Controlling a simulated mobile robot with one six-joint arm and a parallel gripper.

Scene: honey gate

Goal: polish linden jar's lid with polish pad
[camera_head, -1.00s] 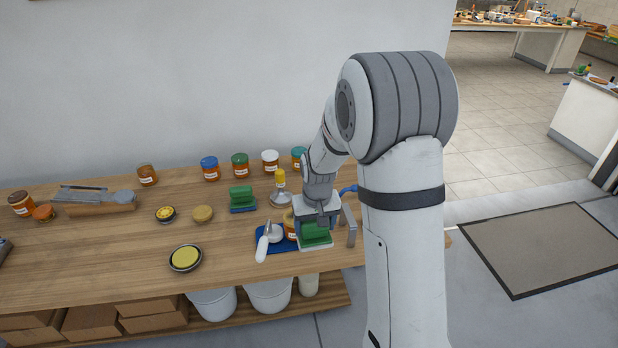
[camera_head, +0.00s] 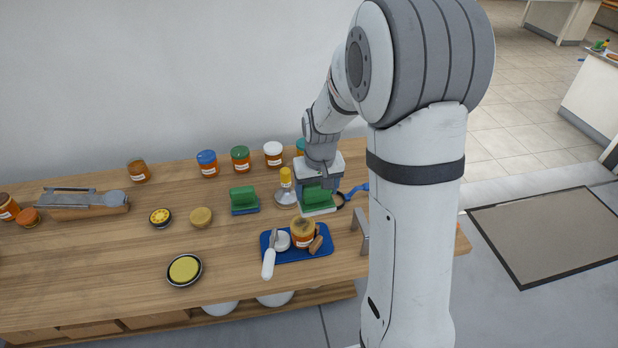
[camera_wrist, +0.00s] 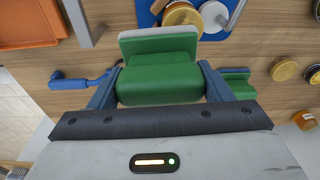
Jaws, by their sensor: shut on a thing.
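My gripper (camera_head: 319,184) is shut on a green pad with a white base (camera_head: 318,206), held over the bench behind the blue tray. In the wrist view, the blue fingers of my gripper (camera_wrist: 160,82) clasp the sides of the green pad (camera_wrist: 160,84). An amber jar with a tan lid (camera_head: 303,232) stands on the tray. Jars with blue (camera_head: 207,163), green (camera_head: 240,159), white (camera_head: 273,154) and teal lids stand in a back row; the teal one is partly hidden by my arm. I cannot read which label says linden.
The blue tray (camera_head: 285,257) also holds a white-handled tool (camera_head: 268,263). A second green pad on a blue base (camera_head: 243,200) and a yellow-topped bottle (camera_head: 286,187) stand nearby. A metal handle (camera_head: 361,232) rises at right. The bench's front left is mostly clear.

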